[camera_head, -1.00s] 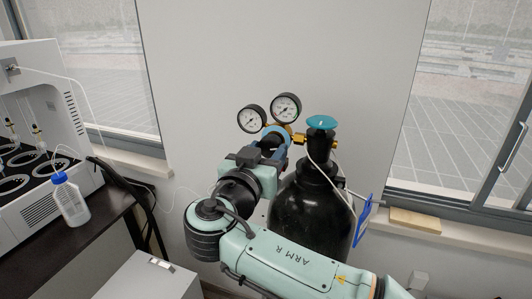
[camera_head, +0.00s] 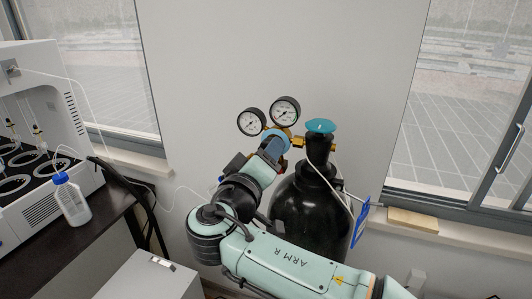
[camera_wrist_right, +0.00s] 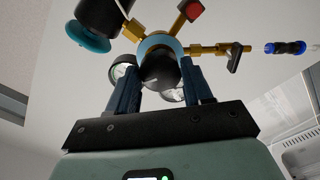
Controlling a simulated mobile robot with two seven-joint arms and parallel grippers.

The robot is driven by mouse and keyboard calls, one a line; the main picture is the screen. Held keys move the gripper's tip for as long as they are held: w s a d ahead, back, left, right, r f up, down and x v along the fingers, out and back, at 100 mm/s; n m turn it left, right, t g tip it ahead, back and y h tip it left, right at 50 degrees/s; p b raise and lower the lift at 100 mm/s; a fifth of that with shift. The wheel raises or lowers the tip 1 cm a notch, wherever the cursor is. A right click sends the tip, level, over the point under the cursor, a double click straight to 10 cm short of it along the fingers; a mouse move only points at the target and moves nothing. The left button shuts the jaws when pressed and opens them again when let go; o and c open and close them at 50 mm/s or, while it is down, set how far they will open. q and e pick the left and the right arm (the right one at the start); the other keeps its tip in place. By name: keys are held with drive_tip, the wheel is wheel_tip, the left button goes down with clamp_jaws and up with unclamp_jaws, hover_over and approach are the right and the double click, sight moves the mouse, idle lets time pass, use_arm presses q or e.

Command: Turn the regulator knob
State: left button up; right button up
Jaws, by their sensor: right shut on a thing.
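The regulator (camera_head: 298,141) is a brass assembly with two round gauges, fixed to the neck of a black gas cylinder (camera_head: 305,205). Its knob (camera_wrist_right: 160,68) is dark and rounded, with a light blue ring behind it in the right wrist view. My right gripper (camera_head: 270,146) reaches the knob from the front left. In the right wrist view my right gripper (camera_wrist_right: 161,80) has one dark blue finger on each side of the knob and is shut on it. In the head view the gripper and wrist hide most of the knob. My left gripper is not in view.
A teal valve handwheel (camera_head: 320,125) tops the cylinder, close to the right of the gauges (camera_head: 285,109). A white tube runs down the cylinder, with a blue tag (camera_head: 362,222) beside it. The distiller (camera_head: 38,140) and a blue-capped bottle (camera_head: 72,200) stand at left.

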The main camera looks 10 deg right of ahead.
drive_tip(key=shift+n+p, duration=0.6)
drive_tip(key=shift+n, duration=1.5)
drive_tip(key=o, duration=1)
drive_tip(key=shift+o, duration=0.2)
drive_tip(key=shift+s, duration=0.1)
drive_tip(key=b+v, duration=0.2)
drive_tip(key=v, duration=1.1)
